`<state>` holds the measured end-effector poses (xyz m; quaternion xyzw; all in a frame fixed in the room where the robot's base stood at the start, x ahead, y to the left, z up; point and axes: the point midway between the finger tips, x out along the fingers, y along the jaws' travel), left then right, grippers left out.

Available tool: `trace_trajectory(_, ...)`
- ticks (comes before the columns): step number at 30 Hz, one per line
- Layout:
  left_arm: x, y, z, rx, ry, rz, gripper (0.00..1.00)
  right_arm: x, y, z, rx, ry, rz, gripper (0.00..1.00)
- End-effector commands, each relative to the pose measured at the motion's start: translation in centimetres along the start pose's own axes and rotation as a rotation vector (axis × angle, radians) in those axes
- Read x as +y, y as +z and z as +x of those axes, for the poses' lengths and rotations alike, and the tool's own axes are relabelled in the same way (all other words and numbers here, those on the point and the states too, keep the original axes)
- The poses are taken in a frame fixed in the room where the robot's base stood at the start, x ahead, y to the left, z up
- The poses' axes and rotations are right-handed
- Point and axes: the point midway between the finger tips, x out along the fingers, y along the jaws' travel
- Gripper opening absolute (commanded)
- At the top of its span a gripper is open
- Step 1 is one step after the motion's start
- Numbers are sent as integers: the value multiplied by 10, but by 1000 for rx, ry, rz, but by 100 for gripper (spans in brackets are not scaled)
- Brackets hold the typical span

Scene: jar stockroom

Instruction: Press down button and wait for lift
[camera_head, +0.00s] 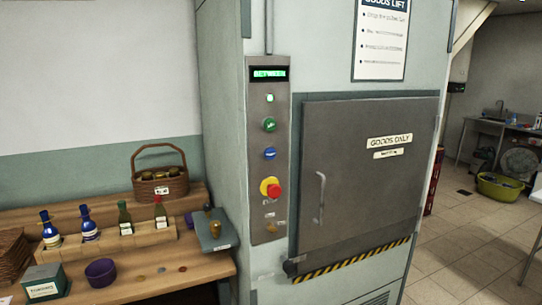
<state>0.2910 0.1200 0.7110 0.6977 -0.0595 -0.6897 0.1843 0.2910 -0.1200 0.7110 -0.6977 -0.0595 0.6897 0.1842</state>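The goods lift (222,150) stands in the middle as a tall grey-green cabinet. Its metal door (355,215) is shut, with an upright handle (320,197) on the left side. The control panel (283,215) is left of the door. It has a green lit display (269,73), whose text is too small to read surely, and a small lit green indicator (270,98). Below are a green button (269,125), a blue button (270,153) and a red knob on yellow (271,188). Neither gripper is in view.
A wooden stepped shelf (190,271) at left holds several bottles, a basket (160,180), a purple bowl (100,272) and a dark green box (46,282). Tiled floor (455,255) is open at right. A yellow-green tub (499,188) and a sink table (490,127) stand farther back.

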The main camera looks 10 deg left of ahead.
Motion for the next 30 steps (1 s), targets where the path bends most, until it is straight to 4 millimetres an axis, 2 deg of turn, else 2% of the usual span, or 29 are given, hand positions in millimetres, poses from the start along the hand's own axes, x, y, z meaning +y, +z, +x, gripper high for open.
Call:
trace_trajectory(1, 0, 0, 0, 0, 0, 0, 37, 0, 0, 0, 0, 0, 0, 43)
trace_trajectory(4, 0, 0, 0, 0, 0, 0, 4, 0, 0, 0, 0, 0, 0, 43)
trace_trajectory(5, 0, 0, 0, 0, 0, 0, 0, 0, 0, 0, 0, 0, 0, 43)
trace_trajectory(30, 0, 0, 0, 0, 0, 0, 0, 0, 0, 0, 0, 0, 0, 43)
